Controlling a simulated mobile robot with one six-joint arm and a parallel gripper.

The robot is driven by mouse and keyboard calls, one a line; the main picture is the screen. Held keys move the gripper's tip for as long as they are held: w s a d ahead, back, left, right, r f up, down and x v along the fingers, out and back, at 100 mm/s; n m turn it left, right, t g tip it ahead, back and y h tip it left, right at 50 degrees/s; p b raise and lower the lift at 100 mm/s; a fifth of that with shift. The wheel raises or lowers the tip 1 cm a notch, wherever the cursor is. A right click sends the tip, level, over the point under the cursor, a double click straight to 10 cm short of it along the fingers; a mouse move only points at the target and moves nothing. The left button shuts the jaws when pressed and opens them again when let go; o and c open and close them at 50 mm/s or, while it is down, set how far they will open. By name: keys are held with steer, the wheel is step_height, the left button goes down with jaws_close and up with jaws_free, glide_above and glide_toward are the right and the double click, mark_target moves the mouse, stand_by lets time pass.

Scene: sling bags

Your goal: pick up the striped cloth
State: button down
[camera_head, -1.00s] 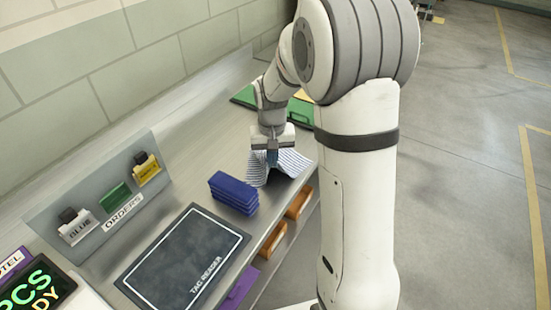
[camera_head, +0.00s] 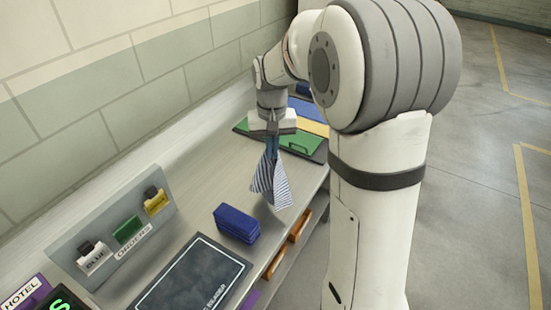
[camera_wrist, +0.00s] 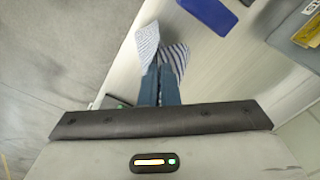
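The striped cloth (camera_head: 271,184), white with dark blue stripes, hangs folded from my gripper (camera_head: 272,152) above the bench in the head view. My gripper's fingers are closed on its upper part, and its lower corners hang free. In the wrist view the cloth (camera_wrist: 163,50) spreads in two flaps beyond the fingertips of my gripper (camera_wrist: 160,72). Whether the lowest corner touches the bench is hard to tell.
A blue folded stack (camera_head: 237,223) lies on the bench (camera_head: 200,200) just left of the cloth. A dark tag reader pad (camera_head: 190,280) and an orders rack (camera_head: 120,235) are nearer. Green, yellow and blue panels (camera_head: 285,137) lie behind my gripper. Orange handles (camera_head: 300,226) show below the bench edge.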

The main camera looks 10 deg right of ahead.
step_height(320, 180, up, 10)
steer(key=shift+f, duration=0.25)
